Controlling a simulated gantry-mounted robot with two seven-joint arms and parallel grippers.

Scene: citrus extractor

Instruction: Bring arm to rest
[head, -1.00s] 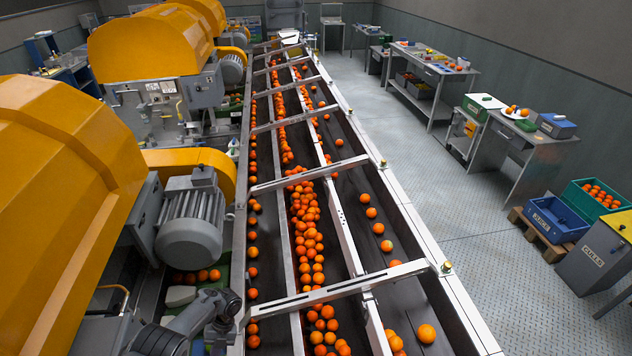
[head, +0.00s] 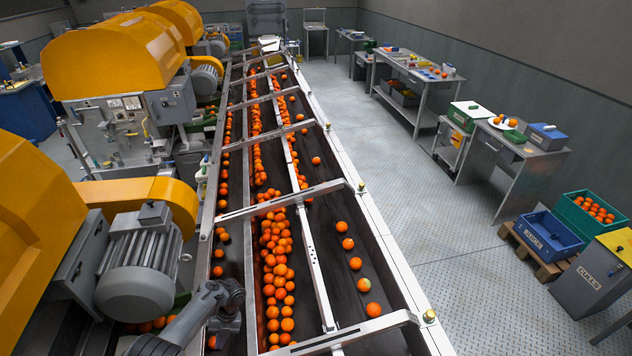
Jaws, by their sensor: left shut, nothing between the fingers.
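My left arm (head: 185,320) comes in at the bottom, left of centre, as grey and dark links over the left edge of the conveyor. My left gripper (head: 224,328) is at its end, small and dark, and is shut and empty. It is beside the conveyor's left lane, apart from the oranges in the middle lane. My right gripper is out of view.
A long conveyor (head: 320,238) with several lanes carries many oranges (head: 276,235). Metal crossbars (head: 282,200) span it. Yellow extractors (head: 118,50) and a grey motor (head: 140,268) stand on the left. The floor (head: 440,225) to the right is open, before workbenches (head: 515,150) and crates (head: 545,238).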

